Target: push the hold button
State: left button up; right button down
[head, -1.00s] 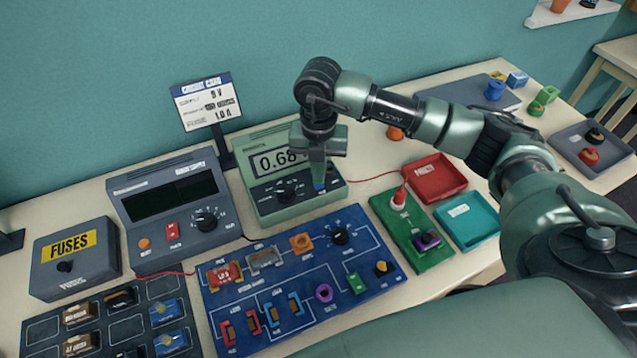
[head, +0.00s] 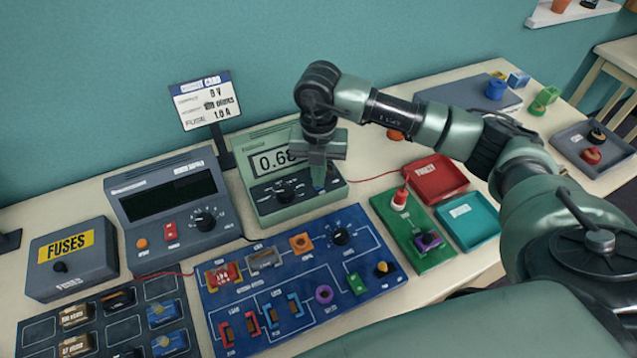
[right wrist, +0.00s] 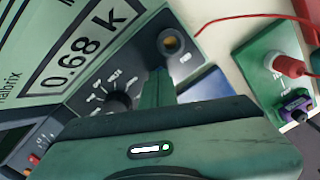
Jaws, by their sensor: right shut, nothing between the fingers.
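The green meter (head: 268,215) stands on the table; its display reads 0.68 k in the right wrist view (right wrist: 88,48). A dark dial (head: 285,195) is on its sloped front panel. My right gripper (head: 319,182) is shut and empty, pointing down at the right part of that panel. A small blue spot shows at its fingertips in the head view. The right wrist view shows a round dark-rimmed part with a brownish centre (right wrist: 172,42) just beyond the fingers (right wrist: 157,82). I cannot read a hold label, and whether the fingertips touch the panel is unclear.
A grey power supply (head: 170,240) stands left of the meter. The blue circuit board (head: 270,345) lies in front, and a green board (head: 402,243) with a red plug (head: 400,200) at right. Red (head: 436,182) and teal trays (head: 470,236) lie beyond. A card stand (head: 203,103) rises behind.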

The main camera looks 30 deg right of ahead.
jog(key=shift+f, duration=0.15)
notch_tip(320, 180, up, 10)
jog(key=p, duration=0.6)
dwell(0.6)
dwell(0.4)
